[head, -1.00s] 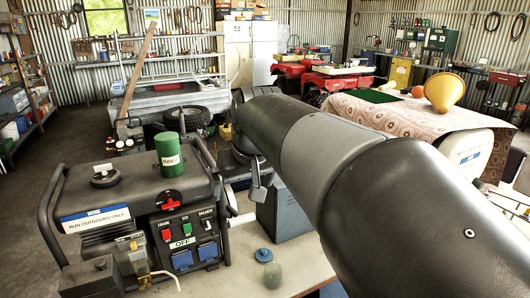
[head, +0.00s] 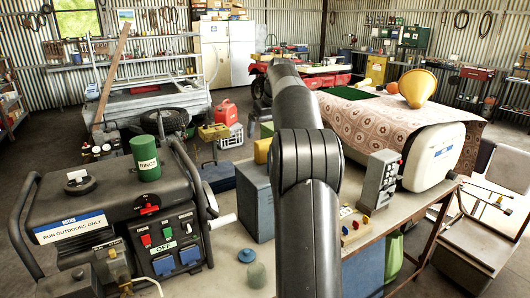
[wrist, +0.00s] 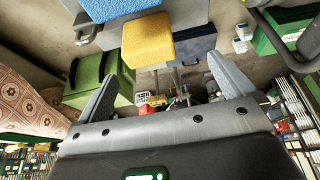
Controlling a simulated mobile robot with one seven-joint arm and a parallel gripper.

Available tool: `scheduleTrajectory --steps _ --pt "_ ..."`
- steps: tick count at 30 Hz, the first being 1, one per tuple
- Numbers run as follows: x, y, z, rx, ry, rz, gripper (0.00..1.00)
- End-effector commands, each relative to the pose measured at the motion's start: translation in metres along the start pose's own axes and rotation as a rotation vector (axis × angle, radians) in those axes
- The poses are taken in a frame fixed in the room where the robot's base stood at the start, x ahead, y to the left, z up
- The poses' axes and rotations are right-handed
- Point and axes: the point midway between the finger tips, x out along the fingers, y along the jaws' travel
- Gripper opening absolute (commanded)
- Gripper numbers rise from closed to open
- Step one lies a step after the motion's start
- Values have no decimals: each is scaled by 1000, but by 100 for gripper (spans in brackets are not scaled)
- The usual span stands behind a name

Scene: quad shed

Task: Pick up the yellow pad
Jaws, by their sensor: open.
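The yellow pad (wrist: 148,40) is a small, thick yellow block in the upper middle of the wrist view. It lies beyond my gripper (wrist: 165,84), nearer the left finger's side, and does not appear to be held. The two grey fingers are spread wide with nothing between them. In the head view a yellow block (head: 262,150), likely the same pad, shows at the top of the blue-grey box (head: 256,200), partly beside my arm. My gripper is hidden in the head view behind my arm.
A generator (head: 110,220) with a green tin (head: 145,157) stands at left. A grey control box (head: 378,181) and a white tank (head: 433,157) under a patterned cloth (head: 400,125) stand at right. Blue (head: 247,255) and green (head: 257,275) knobs lie on the bench.

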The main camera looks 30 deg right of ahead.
Motion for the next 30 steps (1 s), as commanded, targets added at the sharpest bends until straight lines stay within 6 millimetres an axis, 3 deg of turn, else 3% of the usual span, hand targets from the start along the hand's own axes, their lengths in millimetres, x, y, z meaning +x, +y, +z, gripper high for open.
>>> scheduleTrajectory --steps 6,15,20,30 --pt "16 21 -4 -2 -1 -3 98" --pt "60 20 -3 -2 -2 -4 98" --pt "71 20 -2 -2 -1 -3 98" --pt "115 18 4 -1 -1 -3 98"
